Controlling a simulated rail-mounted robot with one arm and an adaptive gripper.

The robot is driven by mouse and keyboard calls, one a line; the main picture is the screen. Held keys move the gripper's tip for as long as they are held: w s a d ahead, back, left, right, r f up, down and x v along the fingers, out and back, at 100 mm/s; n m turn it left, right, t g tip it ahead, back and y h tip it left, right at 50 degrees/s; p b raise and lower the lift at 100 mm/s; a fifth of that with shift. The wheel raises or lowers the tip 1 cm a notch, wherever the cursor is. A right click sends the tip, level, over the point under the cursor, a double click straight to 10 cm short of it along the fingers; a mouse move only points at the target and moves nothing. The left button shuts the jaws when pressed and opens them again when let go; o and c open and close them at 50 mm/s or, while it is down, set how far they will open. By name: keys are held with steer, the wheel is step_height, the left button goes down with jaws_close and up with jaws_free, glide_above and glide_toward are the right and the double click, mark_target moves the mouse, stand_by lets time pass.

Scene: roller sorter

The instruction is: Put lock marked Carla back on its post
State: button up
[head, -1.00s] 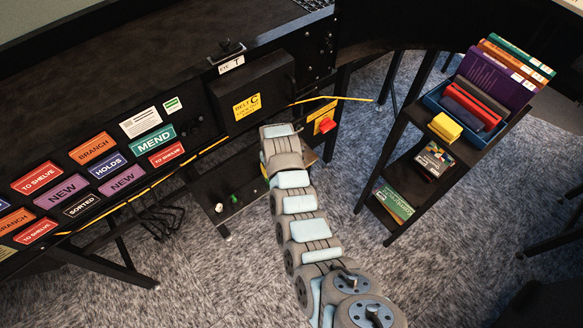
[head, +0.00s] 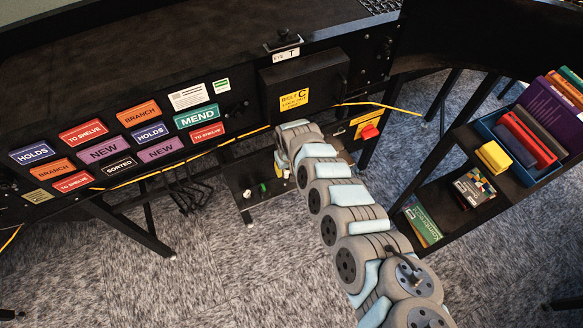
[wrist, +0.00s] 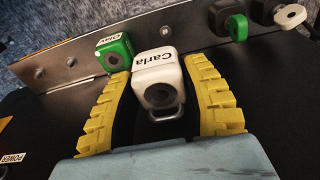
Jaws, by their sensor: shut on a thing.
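The white lock marked Carla (wrist: 158,82) is between the two yellow ridged fingers of my gripper (wrist: 160,88) in the wrist view. My gripper is shut on it. Its name reads upside down and its shackle points toward the bottom of the picture. A metal strip (wrist: 58,72) with small round studs or posts runs behind it. Whether the lock touches a post cannot be told. A green lock (wrist: 113,52) with a white name label sits on the strip to the left.
A smaller green-and-dark item (wrist: 237,28) and a grey-and-dark one (wrist: 287,16) are at upper right in the wrist view. The head view shows a low black shelf (head: 262,212), the belt C box (head: 315,82), a red button (head: 370,131) and a book cart (head: 455,140) at right.

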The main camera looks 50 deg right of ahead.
mark_target(285, 182)
steer(key=shift+w+a+f+b, duration=0.3)
steer(key=shift+a+f+b, duration=0.2)
steer(key=shift+b, duration=0.35)
steer(key=shift+f+b, duration=2.1)
steer(key=shift+b, duration=0.65)
steer(key=shift+f, duration=1.75)
steer(key=o, duration=1.3)
steer(key=shift+a, duration=0.1)
steer(key=shift+c, duration=0.2)
